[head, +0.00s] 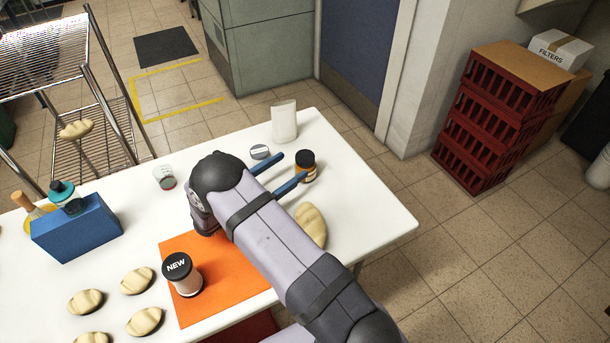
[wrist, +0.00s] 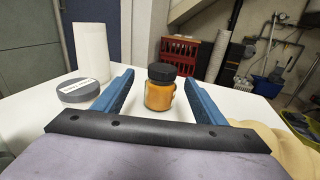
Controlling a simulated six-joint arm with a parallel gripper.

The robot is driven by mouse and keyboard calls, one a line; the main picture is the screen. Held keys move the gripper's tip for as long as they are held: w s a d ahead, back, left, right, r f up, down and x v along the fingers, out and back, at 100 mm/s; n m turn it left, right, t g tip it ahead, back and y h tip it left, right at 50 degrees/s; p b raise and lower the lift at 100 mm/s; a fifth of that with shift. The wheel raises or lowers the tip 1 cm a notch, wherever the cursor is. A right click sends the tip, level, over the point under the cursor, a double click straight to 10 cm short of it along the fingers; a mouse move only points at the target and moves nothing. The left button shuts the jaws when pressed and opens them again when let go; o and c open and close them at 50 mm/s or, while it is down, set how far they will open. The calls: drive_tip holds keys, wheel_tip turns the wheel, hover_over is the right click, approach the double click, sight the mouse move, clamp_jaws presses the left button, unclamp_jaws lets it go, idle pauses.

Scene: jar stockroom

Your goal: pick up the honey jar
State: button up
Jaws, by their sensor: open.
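The honey jar (head: 306,167) has a black lid and amber contents and stands upright near the far right part of the white table. It also shows in the wrist view (wrist: 160,90), centred between the two blue fingers. My gripper (head: 292,168) is open, with its fingers pointing at the jar. In the head view the near finger's tip overlaps the jar's lower edge; I cannot tell whether it touches. In the wrist view the jar stands at about the fingertips, with gaps visible on both sides.
A grey round lid (wrist: 80,91) and a white upright container (head: 284,122) stand left of the jar. A bread roll (head: 311,224) lies beside my arm. A black-lidded jar marked NEW (head: 183,275) stands on an orange mat (head: 239,276). The table's right edge is near.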

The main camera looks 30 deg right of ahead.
sight(298, 162)
drive_tip(key=shift+a+f, duration=0.1)
drive_tip(key=shift+f, duration=0.1)
drive_tip(key=shift+r, duration=0.1)
drive_tip(key=shift+d, duration=0.25)
drive_tip(key=shift+s+p+x, duration=0.2)
drive_tip(key=shift+p+x, duration=1.05)
drive_tip(key=shift+x, duration=2.2)
drive_tip(key=c, duration=1.5)
drive_tip(key=shift+r, duration=0.2)
drive_tip(key=shift+r+b, duration=0.5)
drive_tip(key=shift+r, duration=4.35)
